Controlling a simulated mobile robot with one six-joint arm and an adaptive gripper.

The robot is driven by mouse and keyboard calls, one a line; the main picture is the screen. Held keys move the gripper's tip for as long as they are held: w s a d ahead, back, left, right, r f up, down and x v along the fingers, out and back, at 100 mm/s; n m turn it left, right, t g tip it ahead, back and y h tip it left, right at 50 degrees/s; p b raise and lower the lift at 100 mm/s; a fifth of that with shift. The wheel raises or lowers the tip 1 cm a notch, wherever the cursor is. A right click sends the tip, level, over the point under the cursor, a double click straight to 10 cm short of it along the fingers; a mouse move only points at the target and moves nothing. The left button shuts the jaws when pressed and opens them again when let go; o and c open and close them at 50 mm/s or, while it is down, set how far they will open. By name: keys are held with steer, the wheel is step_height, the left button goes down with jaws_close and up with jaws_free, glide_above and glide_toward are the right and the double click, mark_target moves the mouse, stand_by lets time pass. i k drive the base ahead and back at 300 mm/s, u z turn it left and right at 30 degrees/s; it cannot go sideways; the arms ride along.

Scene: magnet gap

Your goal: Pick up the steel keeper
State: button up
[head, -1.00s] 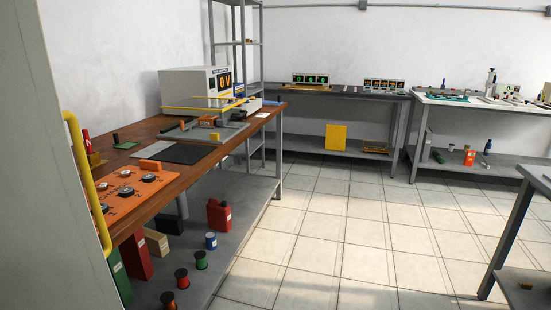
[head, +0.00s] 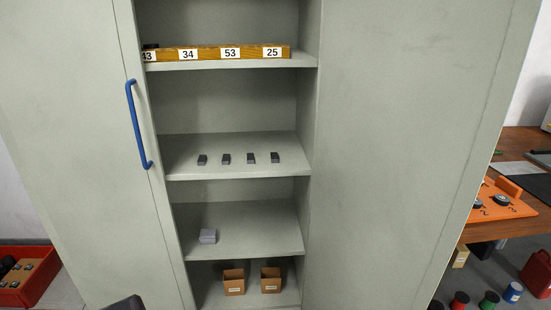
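On the shelf above, several small dark blocks (head: 226,159) stand in a row, spaced apart. My gripper cannot be made out; only a dark rounded piece, perhaps of my arm, shows at the bottom edge left of the cabinet opening.
The cabinet's left door (head: 75,140) has a blue handle (head: 138,125). A wooden strip (head: 210,55) with number labels lies on the upper shelf. Two cardboard boxes (head: 234,282) stand on the bottom shelf. A red tray (head: 28,275) is at left, a wooden bench (head: 520,145) at right.

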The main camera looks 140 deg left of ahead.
mark_target(274, 157)
steer(key=u, duration=0.4)
steer(key=k, duration=0.2)
steer(key=u, duration=3.7)
steer(key=k, duration=0.3)
steer(key=u, duration=0.6)
